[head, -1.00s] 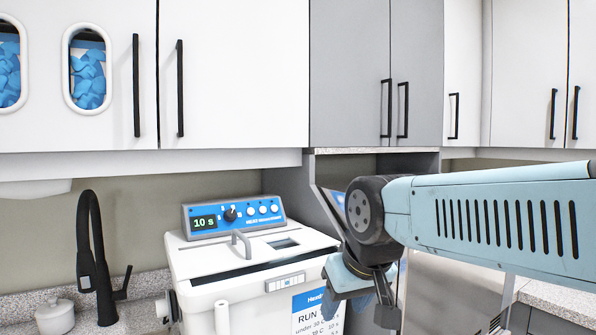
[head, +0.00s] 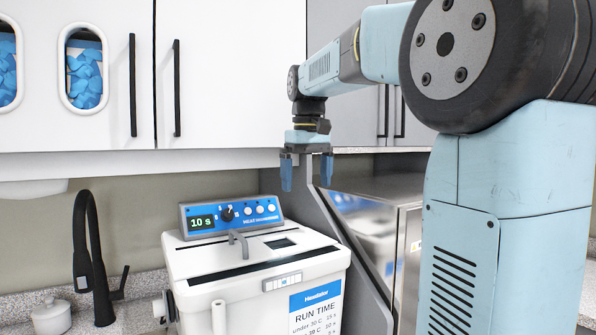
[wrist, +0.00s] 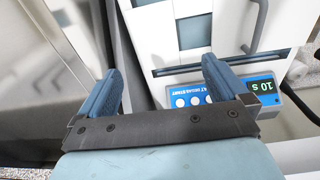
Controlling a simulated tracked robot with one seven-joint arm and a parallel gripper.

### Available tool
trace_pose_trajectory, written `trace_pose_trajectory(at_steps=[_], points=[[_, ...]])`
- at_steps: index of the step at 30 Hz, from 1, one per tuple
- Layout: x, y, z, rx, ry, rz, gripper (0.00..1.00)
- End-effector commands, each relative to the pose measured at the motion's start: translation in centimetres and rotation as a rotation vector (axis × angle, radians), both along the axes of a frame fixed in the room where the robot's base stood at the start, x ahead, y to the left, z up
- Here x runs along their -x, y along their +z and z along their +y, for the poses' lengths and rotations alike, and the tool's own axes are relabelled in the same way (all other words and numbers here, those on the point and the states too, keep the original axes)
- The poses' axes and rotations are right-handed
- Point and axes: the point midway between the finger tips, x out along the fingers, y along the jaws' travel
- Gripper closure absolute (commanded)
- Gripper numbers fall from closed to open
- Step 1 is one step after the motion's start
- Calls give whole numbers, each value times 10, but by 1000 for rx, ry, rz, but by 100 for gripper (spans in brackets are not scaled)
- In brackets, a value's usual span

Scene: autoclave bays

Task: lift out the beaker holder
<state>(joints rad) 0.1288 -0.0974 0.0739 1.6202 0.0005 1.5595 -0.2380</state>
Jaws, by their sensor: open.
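I cannot make out a beaker holder in either view. The white bench unit (head: 190,283) has a lid (head: 255,250) with a grey handle (head: 238,243) and a small dark window; its interior is hidden. Its blue control panel (head: 232,215) reads "10 s". My gripper (head: 307,175) is open, empty and pointing down, above and to the right of the unit in the head view. In the wrist view, the control panel (wrist: 238,92) lies just beyond the right finger, and the lid handle (wrist: 258,22) is at the top right.
A grey divider (head: 330,240) and a metal-faced appliance (head: 400,205) stand right of the unit. A black faucet (head: 92,250) and a small white lidded pot (head: 51,314) are at the left. Wall cabinets (head: 230,70) hang above.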

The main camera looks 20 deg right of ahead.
Motion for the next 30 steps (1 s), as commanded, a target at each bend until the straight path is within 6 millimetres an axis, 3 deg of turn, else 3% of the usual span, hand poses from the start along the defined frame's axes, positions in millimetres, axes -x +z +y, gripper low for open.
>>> trace_pose_trajectory(at_steps=[6,13,30], points=[[-27,11,-7,-8,22,51,0],[-30,2,-8,-10,26,61,0],[-30,-86,-8,-10,25,61,0]])
